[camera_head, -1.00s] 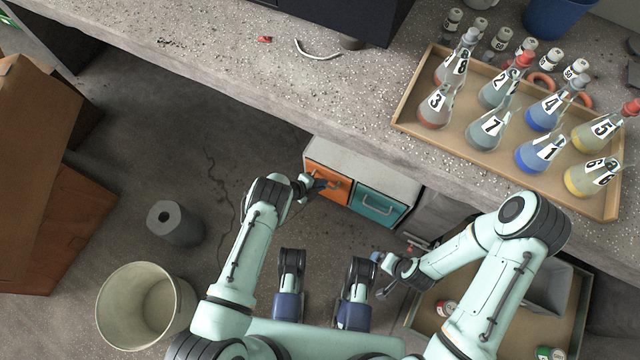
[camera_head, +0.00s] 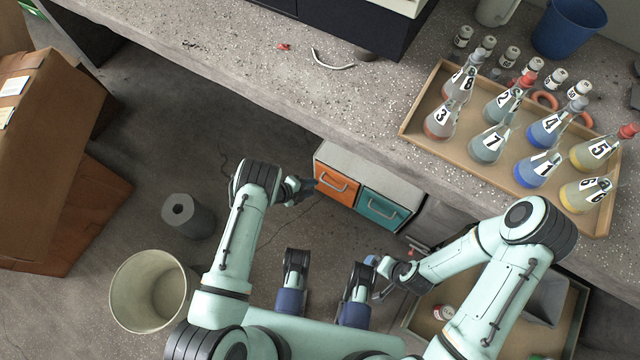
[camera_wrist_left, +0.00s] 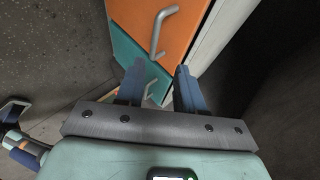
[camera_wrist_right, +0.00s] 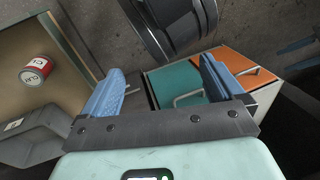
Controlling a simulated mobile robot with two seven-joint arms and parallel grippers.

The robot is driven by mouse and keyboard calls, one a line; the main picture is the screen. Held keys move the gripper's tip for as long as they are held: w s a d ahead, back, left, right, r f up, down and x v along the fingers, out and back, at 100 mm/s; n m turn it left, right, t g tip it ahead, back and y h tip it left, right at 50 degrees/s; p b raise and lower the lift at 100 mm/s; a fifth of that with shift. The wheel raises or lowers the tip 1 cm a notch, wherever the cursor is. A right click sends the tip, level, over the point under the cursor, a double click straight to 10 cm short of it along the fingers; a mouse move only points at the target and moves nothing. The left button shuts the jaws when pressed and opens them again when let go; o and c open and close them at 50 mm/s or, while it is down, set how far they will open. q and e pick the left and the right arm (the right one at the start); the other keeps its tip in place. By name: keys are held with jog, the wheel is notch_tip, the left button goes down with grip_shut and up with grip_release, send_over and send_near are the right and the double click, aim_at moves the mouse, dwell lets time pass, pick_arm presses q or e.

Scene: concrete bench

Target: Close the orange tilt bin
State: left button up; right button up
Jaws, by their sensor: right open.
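The orange tilt bin (camera_head: 335,186) is the left front of a low grey cabinet under the bench, with a bar handle on its face. In the head view its front looks about level with the teal front beside it, and I see no open gap. My left gripper (camera_head: 308,187) is just left of the orange front. The left wrist view shows its fingers (camera_wrist_left: 160,85) apart and empty, with the orange front (camera_wrist_left: 182,28) and its handle beyond them. My right gripper (camera_head: 378,272) is open and empty, away from the cabinet; its fingers (camera_wrist_right: 160,85) are wide apart.
The teal bin (camera_head: 383,209) sits right of the orange one. A tray (camera_head: 412,118) of flasks stands on the bench above. On the floor are a pale bucket (camera_head: 150,290), a grey roll (camera_head: 188,216), cardboard boxes (camera_head: 55,150) and a lower tray (camera_head: 420,312) at right.

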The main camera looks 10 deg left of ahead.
pick_arm(q)
jog(key=v, duration=0.2)
jog(key=shift+s+a+r, duration=0.1)
jog(key=shift+s+a, duration=0.05)
jog(key=shift+s, duration=0.05)
pick_arm(e)
jog(key=shift+s+a+r, duration=0.35)
jog(key=shift+s+r, duration=0.1)
jog(key=shift+s, duration=0.2)
